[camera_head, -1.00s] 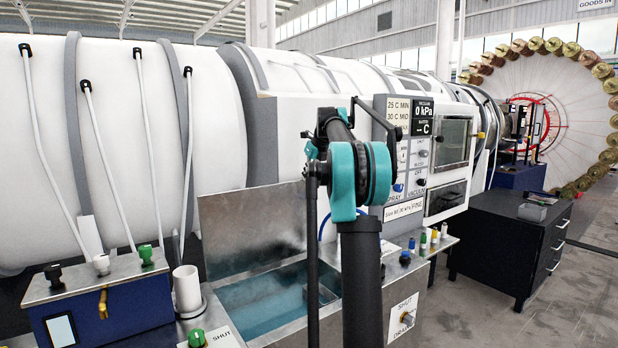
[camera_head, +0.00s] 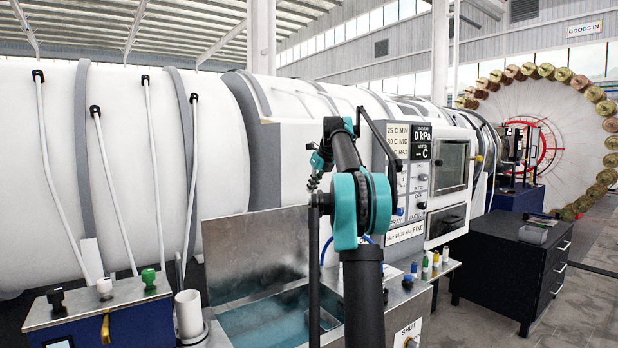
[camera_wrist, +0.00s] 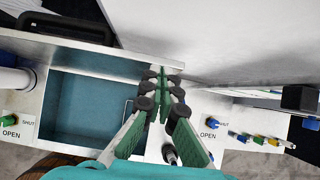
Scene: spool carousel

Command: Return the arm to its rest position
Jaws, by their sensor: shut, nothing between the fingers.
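My arm (camera_head: 362,210) stands in the middle of the head view, its teal joint in front of the machine's control panel. My gripper (camera_wrist: 163,78) shows in the wrist view, its green-padded fingers closed together with nothing between them. It points past the right edge of an open teal-lined basin (camera_wrist: 90,105). In the head view my gripper cannot be made out.
A long white cylindrical machine (camera_head: 140,160) fills the left and centre. The metal basin (camera_head: 265,318) lies below it. A black drawer cabinet (camera_head: 510,265) stands to the right, with a large spool wheel (camera_head: 575,130) behind. Open floor (camera_head: 480,318) lies at the right front.

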